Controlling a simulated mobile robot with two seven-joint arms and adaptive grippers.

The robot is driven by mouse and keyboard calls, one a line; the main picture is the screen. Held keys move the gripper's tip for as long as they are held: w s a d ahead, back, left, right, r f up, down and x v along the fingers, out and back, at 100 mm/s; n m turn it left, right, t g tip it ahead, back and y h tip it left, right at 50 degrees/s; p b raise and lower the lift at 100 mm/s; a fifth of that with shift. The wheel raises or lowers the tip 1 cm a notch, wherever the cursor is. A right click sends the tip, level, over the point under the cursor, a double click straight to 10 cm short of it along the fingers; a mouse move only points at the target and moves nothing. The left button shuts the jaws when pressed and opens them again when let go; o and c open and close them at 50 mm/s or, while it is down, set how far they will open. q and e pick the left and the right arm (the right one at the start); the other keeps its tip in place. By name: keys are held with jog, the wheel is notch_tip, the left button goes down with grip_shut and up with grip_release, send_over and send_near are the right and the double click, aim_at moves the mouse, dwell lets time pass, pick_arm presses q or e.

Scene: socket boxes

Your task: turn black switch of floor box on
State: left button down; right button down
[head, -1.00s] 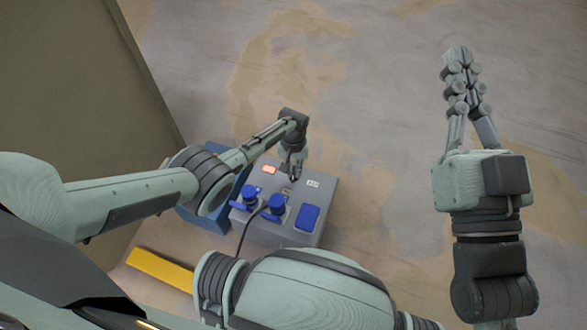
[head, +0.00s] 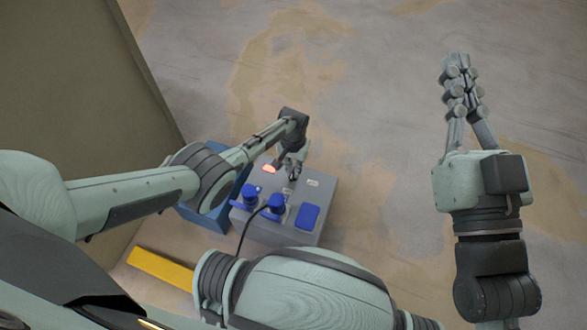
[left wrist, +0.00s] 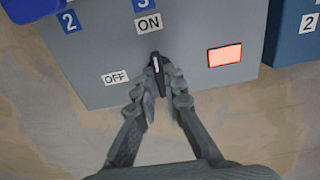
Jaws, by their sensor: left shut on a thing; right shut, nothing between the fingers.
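The grey floor box (head: 325,200) stands on the floor, with blue plugs (head: 275,203) and a blue socket cover (head: 307,217) on it. The black switch (left wrist: 155,66) is between the fingers of my left gripper (left wrist: 160,92), which is shut on it. The switch's white mark points up toward the ON label (left wrist: 148,24); the OFF label (left wrist: 115,77) is to its left. An orange-red lamp (left wrist: 225,55) beside the switch looks lit. In the head view my left gripper (head: 293,170) partly hides the switch. My right gripper (head: 463,85) is shut and empty, away from the box.
A blue box (head: 190,215) stands close beside the grey box on the left. A yellow strip (head: 160,268) lies on the floor. A black cable (head: 246,230) leads from a plug. The floor to the right is clear.

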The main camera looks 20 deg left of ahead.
aim_at(293, 173)
pick_arm(q)
jog(key=c, duration=1.6)
grip_release()
notch_tip(293, 173, up, 12)
jog(key=shift+s+f, duration=0.1)
jog(key=shift+s, duration=0.05)
